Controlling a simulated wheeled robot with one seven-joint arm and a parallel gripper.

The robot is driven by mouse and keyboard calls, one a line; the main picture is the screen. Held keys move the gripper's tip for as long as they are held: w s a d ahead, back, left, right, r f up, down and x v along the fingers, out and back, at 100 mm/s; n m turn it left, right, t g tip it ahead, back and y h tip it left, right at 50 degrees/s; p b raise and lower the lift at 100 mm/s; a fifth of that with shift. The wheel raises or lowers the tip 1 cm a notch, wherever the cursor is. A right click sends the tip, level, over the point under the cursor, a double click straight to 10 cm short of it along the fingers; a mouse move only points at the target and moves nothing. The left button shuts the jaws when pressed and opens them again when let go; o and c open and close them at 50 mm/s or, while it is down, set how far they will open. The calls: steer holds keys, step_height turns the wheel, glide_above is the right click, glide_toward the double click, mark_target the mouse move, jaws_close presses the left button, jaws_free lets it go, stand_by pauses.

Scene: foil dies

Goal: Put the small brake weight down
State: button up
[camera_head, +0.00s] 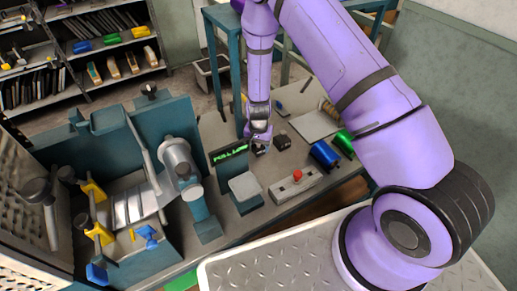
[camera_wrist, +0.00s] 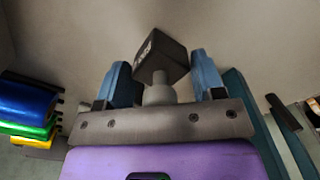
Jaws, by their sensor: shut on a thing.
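My gripper (camera_head: 259,137) points down low over the grey workbench (camera_head: 235,224), just right of the green-lit display (camera_head: 230,152). In the wrist view its two blue fingers (camera_wrist: 162,76) stand either side of a small grey round piece (camera_wrist: 159,93) and a dark block with pale lettering (camera_wrist: 165,54). In the head view a small dark shape (camera_head: 260,149) shows under the gripper, close beside another dark block (camera_head: 283,142).
A control box with a red button (camera_head: 297,175) and a pale square plate (camera_head: 245,186) stand in front. Blue (camera_head: 323,154) and green (camera_head: 343,141) rolls lie right. A flat pale sheet (camera_head: 314,125) lies behind. A teal post (camera_head: 227,75) rises close behind-left of the gripper.

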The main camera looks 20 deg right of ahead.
steer(key=shift+f, duration=0.95)
steer(key=shift+f, duration=0.1)
steer(key=o, duration=1.4)
